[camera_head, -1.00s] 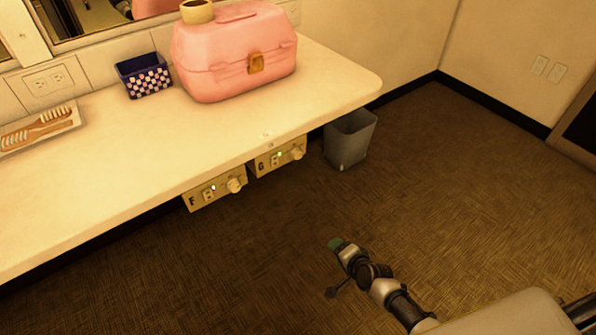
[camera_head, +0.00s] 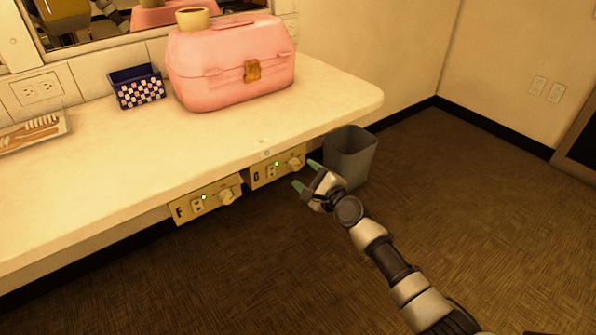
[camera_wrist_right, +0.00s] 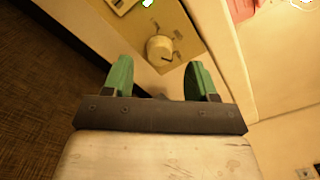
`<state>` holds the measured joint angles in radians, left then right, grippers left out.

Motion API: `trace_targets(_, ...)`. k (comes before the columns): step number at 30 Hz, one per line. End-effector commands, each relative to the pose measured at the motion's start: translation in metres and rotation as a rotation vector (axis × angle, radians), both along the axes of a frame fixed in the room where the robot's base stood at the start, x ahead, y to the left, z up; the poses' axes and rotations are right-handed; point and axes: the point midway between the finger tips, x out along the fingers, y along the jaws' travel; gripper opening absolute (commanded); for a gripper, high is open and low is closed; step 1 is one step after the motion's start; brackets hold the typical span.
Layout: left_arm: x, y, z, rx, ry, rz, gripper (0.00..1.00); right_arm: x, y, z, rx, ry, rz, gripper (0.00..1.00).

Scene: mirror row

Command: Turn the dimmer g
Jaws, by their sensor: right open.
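The dimmer box G (camera_head: 263,177) hangs under the front edge of the counter, with a lit green lamp and a pale round knob (camera_head: 296,163) at its right end. The knob also shows in the right wrist view (camera_wrist_right: 160,49), just beyond and between the fingertips. My right gripper (camera_head: 307,175) is open, its green fingers pointing at the knob from the front right, apart from it. In the right wrist view the gripper (camera_wrist_right: 157,75) is empty. My left gripper is not in view.
Dimmer box F (camera_head: 207,201) with its own knob hangs to the left of G. A grey bin (camera_head: 352,152) stands on the floor behind my right gripper. On the counter (camera_head: 200,150) are a pink case (camera_head: 225,75), a dark blue basket (camera_head: 137,87) and a tray with brushes (camera_head: 32,132).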

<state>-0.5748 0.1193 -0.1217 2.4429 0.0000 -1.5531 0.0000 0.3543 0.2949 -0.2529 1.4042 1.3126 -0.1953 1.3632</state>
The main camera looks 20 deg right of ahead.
Motion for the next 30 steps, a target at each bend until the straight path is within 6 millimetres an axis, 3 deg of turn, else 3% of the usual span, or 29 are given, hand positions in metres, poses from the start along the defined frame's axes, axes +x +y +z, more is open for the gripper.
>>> trace_targets(7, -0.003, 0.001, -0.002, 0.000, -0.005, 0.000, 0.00, 0.031, 0.011, -0.002, -0.001, -0.001, -0.001, 0.58)
trace_targets(19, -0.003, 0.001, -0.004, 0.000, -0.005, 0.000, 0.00, 0.038, 0.014, -0.001, -0.002, 0.001, 0.000, 0.58)
trace_targets(29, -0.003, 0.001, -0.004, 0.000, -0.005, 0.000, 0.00, 0.038, 0.014, -0.001, -0.002, 0.001, 0.000, 0.09)
trace_targets(30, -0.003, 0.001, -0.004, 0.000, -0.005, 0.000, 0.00, 0.038, 0.014, -0.001, -0.003, 0.001, -0.001, 0.09)
